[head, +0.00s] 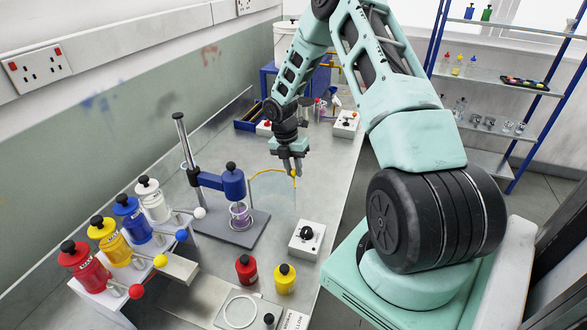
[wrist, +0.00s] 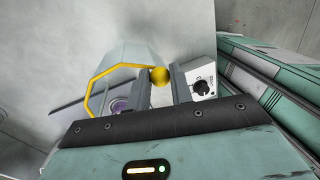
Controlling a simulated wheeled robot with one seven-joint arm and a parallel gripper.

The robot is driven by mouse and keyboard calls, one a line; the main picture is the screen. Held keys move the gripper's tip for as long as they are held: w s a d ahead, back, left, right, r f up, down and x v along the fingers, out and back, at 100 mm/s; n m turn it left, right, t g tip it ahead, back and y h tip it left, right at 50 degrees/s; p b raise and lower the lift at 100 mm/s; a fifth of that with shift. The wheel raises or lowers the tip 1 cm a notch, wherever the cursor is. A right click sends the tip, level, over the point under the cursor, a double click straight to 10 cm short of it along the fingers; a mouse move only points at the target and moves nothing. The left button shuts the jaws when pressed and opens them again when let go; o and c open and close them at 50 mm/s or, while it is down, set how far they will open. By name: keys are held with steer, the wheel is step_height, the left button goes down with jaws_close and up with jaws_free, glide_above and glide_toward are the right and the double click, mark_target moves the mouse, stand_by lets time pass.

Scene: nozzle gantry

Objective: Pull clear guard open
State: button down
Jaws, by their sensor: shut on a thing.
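The clear guard is a see-through panel with a yellow edge (head: 262,171), in front of the blue mixing stand (head: 234,184). Its yellow edge also shows bent at left in the wrist view (wrist: 91,92). A round yellow knob (wrist: 158,76) sits at the end of that edge, between my fingertips. My gripper (head: 293,172) points down beside the stand and is shut on the knob; the fingers also show in the wrist view (wrist: 161,88). The panel itself is faint, so its exact outline is hard to tell. A purple-tinted clear vessel (head: 239,214) stands under the blue head.
A white control box with a black dial (head: 306,240) stands close at right, also in the wrist view (wrist: 201,80). Red (head: 246,269) and yellow (head: 284,279) jars stand in front. Several coloured bottles on a rack (head: 84,292) stand left.

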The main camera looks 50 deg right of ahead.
steer(key=c, duration=1.2)
jaws_free()
steer(key=shift+c, duration=0.2)
steer(key=shift+r, duration=0.1)
steer(key=w+r+b, duration=0.1)
steer(key=r+b, duration=0.1)
steer(key=r, duration=0.6)
steer(key=w+a+r+b, duration=0.1)
steer(key=w+r+b, duration=0.1)
steer(key=r, duration=0.7)
steer(key=shift+w, duration=0.15)
